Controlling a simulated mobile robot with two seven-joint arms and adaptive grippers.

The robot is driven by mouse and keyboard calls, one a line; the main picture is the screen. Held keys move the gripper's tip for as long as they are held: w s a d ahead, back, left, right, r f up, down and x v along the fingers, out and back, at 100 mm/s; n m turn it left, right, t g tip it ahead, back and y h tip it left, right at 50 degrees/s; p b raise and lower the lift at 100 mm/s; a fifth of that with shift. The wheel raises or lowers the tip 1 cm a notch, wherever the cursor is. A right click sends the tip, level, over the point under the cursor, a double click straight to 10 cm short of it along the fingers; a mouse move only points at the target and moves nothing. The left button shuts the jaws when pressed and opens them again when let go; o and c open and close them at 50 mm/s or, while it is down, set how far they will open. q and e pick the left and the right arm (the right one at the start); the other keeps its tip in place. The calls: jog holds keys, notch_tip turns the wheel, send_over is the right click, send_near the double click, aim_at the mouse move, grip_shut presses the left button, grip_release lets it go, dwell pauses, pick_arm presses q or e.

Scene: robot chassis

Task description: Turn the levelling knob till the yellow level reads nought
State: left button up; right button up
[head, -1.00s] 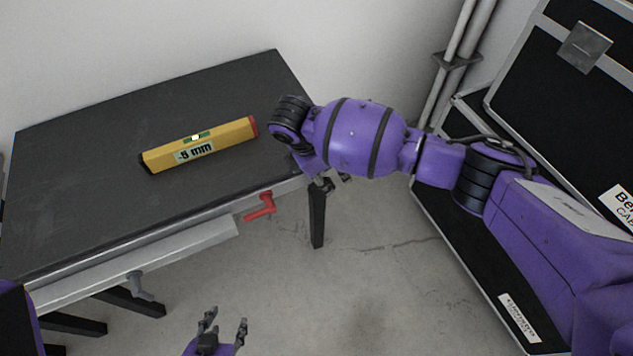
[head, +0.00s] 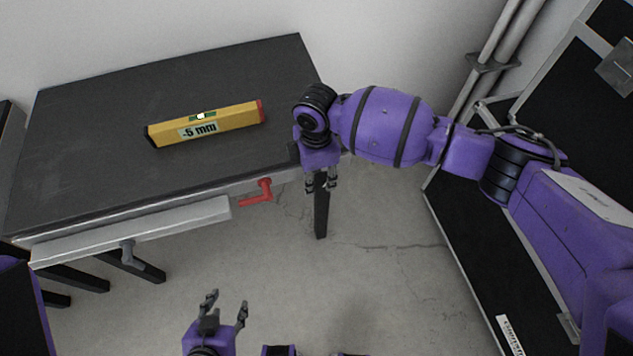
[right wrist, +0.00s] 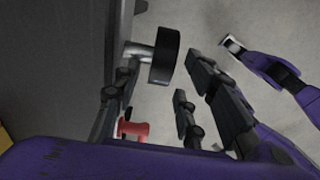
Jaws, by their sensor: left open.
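The yellow level (head: 205,124) lies on the dark table top, with its bubble window on top and a display that reads -5 mm. A black knob on a metal stem (right wrist: 164,58) shows in the right wrist view, at the table's edge; I cannot make it out in the head view. My right gripper (head: 321,182) points down beside the table's right front corner, its fingers apart. In the right wrist view the knob appears beyond the fingers; contact is not visible. My left gripper (head: 225,300) is open and empty, in front of the table and low in view.
A red crank handle (head: 258,193) and a grey handle (head: 130,255) stick out from the table's (head: 90,160) front side. A black open case (head: 455,235) stands at the right, near pipes (head: 490,65). Bare floor lies between table and case.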

aim_at(316, 184)
jog(key=shift+f, duration=2.3)
jog(key=shift+c, duration=0.5)
grip_shut()
